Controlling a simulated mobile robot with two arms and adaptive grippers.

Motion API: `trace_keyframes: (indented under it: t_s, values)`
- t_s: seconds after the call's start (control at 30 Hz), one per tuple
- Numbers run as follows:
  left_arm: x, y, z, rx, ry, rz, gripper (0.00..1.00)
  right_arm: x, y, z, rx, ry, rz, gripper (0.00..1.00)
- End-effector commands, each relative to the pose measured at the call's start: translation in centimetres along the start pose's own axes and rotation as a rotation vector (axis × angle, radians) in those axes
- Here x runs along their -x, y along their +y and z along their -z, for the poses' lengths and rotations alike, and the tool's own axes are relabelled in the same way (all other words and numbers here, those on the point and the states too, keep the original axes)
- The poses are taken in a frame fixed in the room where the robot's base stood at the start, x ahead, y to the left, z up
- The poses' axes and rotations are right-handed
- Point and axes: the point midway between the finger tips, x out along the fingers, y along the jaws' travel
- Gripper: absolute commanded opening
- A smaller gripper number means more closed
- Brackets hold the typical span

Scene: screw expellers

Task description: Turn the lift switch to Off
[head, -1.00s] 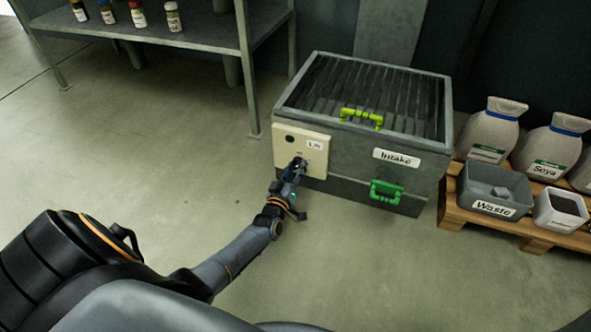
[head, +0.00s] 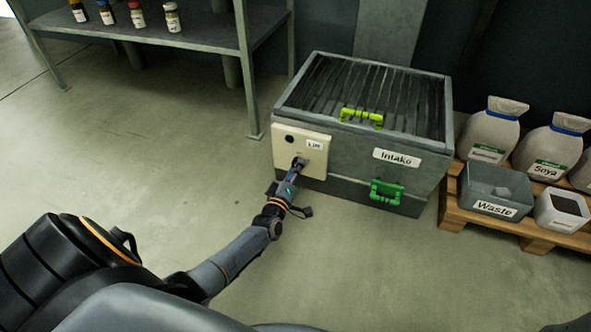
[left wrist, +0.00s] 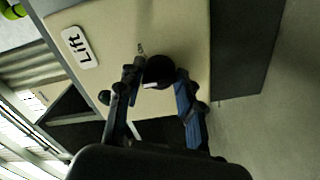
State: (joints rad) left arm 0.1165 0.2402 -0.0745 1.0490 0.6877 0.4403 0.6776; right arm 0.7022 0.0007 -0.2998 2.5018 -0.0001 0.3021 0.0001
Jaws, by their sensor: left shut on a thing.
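The lift switch is a dark round knob (left wrist: 160,70) with a white mark, on a cream panel (head: 289,140) on the left end of the grey intake box. The panel carries a "Lift" label, seen in the left wrist view (left wrist: 81,46). My left gripper (head: 297,166) is at the knob, and in the left wrist view its two fingers (left wrist: 158,92) are shut on either side of it. The gripper hides most of the knob in the head view. My right gripper is not in view.
The intake box (head: 345,155) has a slatted top and green handles. A metal shelf (head: 190,30) with several small bottles stands at the upper left. A pallet (head: 530,232) with sacks, a waste bin (head: 490,192) and a small box stands at the right. The floor in front is clear.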

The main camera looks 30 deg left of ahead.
Motion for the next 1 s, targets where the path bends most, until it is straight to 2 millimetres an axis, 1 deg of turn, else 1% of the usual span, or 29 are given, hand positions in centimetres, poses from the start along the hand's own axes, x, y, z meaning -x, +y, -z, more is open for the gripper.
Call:
trace_keyframes:
  t_s: [0.3,0.33,0.37,0.4,0.43,0.87,1.0]
  values:
    - [0.04,-0.11,0.02,0.005,0.001,0.003,0.05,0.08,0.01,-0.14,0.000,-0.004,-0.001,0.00]
    - [0.04,-0.11,0.02,0.005,0.001,0.003,0.42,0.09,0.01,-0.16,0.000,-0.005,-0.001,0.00]
    - [0.04,-0.11,0.02,0.005,0.001,0.002,0.48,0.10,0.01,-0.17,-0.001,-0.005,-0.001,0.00]
    - [0.04,-0.11,0.02,0.005,0.001,0.002,0.56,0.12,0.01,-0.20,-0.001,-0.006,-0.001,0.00]
    - [0.04,-0.10,0.02,0.004,0.001,0.002,0.59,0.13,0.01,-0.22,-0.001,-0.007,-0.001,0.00]
    - [0.00,-0.01,0.02,0.002,0.001,0.000,0.59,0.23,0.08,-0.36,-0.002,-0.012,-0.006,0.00]
    - [0.00,0.03,0.04,-0.041,0.001,0.001,0.59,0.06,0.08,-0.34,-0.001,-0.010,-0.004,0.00]
